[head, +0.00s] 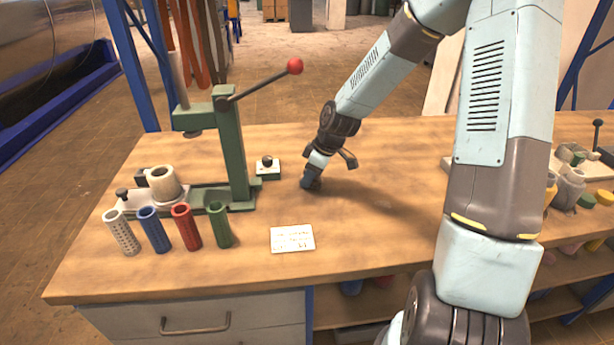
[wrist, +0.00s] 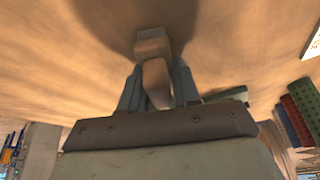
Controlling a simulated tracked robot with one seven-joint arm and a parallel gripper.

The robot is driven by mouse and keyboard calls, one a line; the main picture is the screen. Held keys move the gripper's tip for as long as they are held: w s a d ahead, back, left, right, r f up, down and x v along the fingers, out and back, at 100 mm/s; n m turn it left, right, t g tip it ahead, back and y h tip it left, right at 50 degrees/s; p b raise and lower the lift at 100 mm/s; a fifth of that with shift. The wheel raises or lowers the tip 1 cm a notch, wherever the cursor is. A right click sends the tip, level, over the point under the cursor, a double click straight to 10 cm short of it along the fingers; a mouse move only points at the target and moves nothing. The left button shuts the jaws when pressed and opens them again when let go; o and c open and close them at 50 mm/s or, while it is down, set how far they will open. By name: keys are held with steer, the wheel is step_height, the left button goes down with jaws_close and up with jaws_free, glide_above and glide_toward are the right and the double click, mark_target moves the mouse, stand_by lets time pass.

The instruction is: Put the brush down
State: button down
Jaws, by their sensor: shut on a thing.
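My gripper (head: 311,183) points down at the wooden bench top (head: 370,240), right of the green press. In the wrist view my gripper (wrist: 157,75) has its two grey-blue fingers closed on a tan-brown piece, which I take to be the brush (wrist: 152,47). Its blocky end sticks out past the fingertips, over a dark shadow on the wood. I cannot tell whether it touches the bench. In the head view the brush is mostly hidden by the gripper and cannot be made out clearly.
A green lever press (head: 228,145) stands to the left, its red-knobbed lever reaching rightward. Several coloured tubes (head: 188,227) stand before it. A small knobbed block (head: 267,168) and a white card (head: 292,239) lie nearby. The bench around my gripper is clear.

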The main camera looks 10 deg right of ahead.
steer(key=shift+f, duration=0.1)
steer(key=c, duration=0.8)
jaws_free()
steer(key=v, duration=1.2)
steer(key=s+d+r+m+t+h, duration=0.1)
steer(key=s+d+r+m, duration=0.2)
steer(key=s+r, duration=0.3)
steer(key=s+d+r+m+t+h, duration=0.1)
steer(key=s+d+r+m, duration=0.2)
steer(key=s, duration=0.8)
steer(key=s+d+r+m+t+h, duration=0.2)
steer(key=s+d+r+m, duration=0.1)
steer(key=s+r+m, duration=0.4)
steer(key=shift+s+d+r+m, duration=0.2)
steer(key=shift+s+r+m, duration=0.1)
steer(key=shift+s+r, duration=0.7)
steer(key=shift+s+f, duration=0.15)
